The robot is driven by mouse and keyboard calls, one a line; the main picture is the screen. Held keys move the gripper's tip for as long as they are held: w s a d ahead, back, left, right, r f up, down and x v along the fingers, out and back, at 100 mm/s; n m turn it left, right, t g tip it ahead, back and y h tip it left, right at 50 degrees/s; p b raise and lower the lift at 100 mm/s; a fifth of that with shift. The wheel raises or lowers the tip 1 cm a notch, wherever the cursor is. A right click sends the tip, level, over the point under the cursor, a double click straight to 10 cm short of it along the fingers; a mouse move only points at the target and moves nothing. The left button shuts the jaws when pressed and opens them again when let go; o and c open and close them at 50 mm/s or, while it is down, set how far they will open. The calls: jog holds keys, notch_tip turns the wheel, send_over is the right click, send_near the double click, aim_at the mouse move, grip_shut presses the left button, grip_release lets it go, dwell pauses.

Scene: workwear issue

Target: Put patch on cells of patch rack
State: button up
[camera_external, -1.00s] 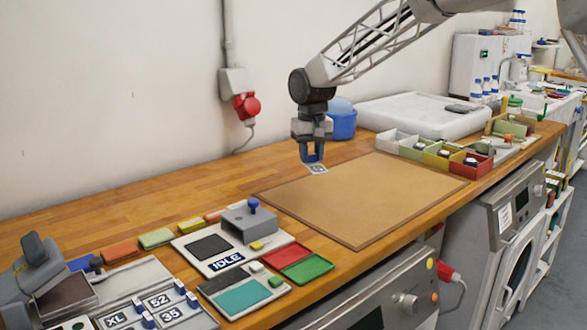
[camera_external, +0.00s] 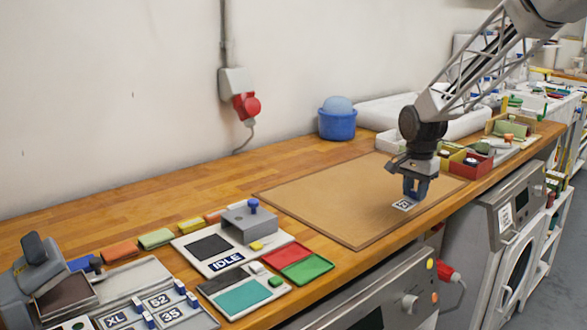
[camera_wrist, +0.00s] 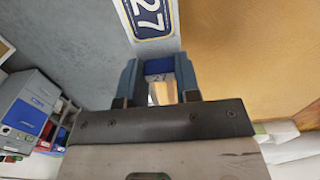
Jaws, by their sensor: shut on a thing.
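My gripper (camera_external: 414,192) is shut on a patch (camera_external: 404,205) and holds it above the right part of the tan mat (camera_external: 335,205). In the wrist view the patch (camera_wrist: 150,18) is dark blue with a pale border and reads 27. It sticks out beyond the blue fingers (camera_wrist: 158,78). A grey tray at the bottom left, which looks like the patch rack (camera_external: 137,304), bears patches reading XL (camera_external: 115,320), 52 (camera_external: 159,300) and 35 (camera_external: 169,315), with small blue and white blocks beside them. Its front part is cut off by the picture edge.
A grey device marked IDLE (camera_external: 226,261) stands right of the rack, with red (camera_external: 286,256) and green (camera_external: 306,269) trays beside it. A teal pad (camera_external: 243,297) lies in front. A blue bucket (camera_external: 337,124) stands by the wall. A red bin (camera_external: 471,168) is right of my gripper.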

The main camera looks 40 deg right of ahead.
jog(key=shift+s+d+f, duration=0.15)
jog(key=shift+s, duration=0.3)
jog(key=shift+w, duration=0.1)
send_over(385, 194)
jog(key=shift+s+a+f, duration=0.25)
jog(key=shift+s+f, duration=0.2)
jog(key=shift+f, duration=0.25)
dwell(0.4)
jog(key=shift+w+d, duration=0.15)
jog(key=shift+w, duration=0.25)
jog(key=shift+f, duration=1.8)
